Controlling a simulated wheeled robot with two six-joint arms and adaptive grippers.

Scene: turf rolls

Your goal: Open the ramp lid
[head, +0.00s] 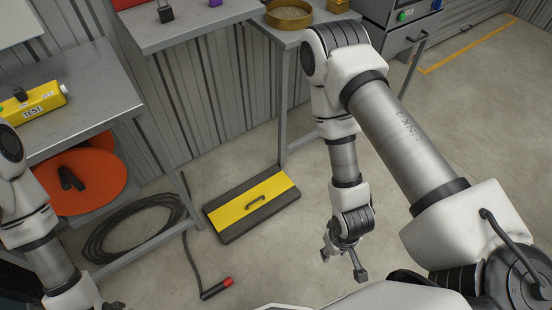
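The ramp lid (236,210) is a yellow panel with a dark handle (257,203) on a black ramp (232,232) on the floor, in the middle of the head view. It looks flat and shut. My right gripper (343,264) hangs to the right of the ramp and nearer to me, apart from it. Its fingers are spread and nothing shows between them. My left gripper (114,305) is mostly cut off at the bottom left edge, so its fingers cannot be judged.
A grey bench (95,100) with a yellow TEST box (38,101) stands at the left. Table legs stand behind the ramp. The floor at the right is clear.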

